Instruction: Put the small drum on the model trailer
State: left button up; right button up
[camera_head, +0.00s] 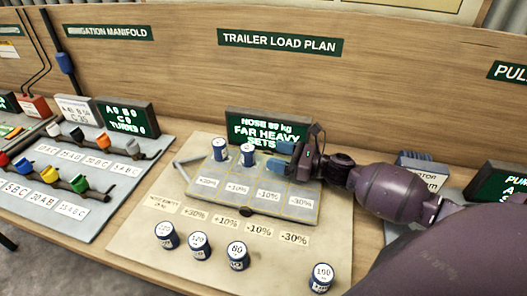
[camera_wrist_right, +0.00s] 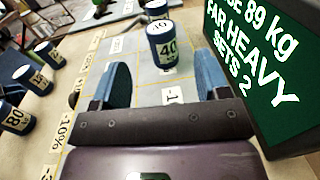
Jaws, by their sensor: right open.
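The model trailer (camera_head: 255,206) is a flat grey bed with percent labels, on a pale board. Two blue-and-white drums stand upright on its far side: a left drum (camera_head: 220,149) and a right drum (camera_head: 247,154). In the right wrist view the nearer drum (camera_wrist_right: 165,47) reads 40; the other drum (camera_wrist_right: 156,8) stands behind it. My right gripper (camera_head: 281,157) is over the trailer's far right part, open and empty. Its blue fingers (camera_wrist_right: 160,78) point toward the 40 drum, which is ahead of them and apart. My left gripper is not in view.
Several drums stand on the board's front, including an 80 drum (camera_head: 237,256) and a 100 drum (camera_head: 320,278). A display (camera_head: 268,130) behind the trailer, close beside my right gripper, reads "FAR HEAVY". A manifold board (camera_head: 75,180) with coloured valves lies left.

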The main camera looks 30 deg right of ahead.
jog(key=shift+v, duration=1.45)
